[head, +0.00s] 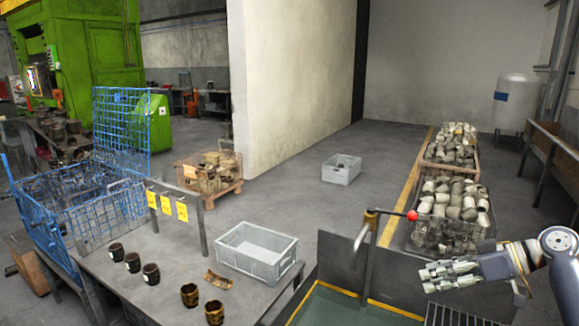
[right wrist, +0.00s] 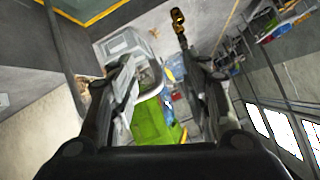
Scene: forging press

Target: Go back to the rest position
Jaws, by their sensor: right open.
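My right gripper (head: 428,277) is at the lower right of the head view, in front of the mesh bins and right of the lever with the red knob. Its fingers point left. In the right wrist view my right gripper (right wrist: 162,75) has its two fingers spread apart, with nothing held between them. My left gripper is not in the head view.
A table (head: 170,290) at the lower left holds several dark cups and an empty grey crate (head: 257,252). A lever with a red knob (head: 412,215) stands near my right gripper. Filled mesh bins (head: 447,236) stand behind it. The middle floor is mostly clear.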

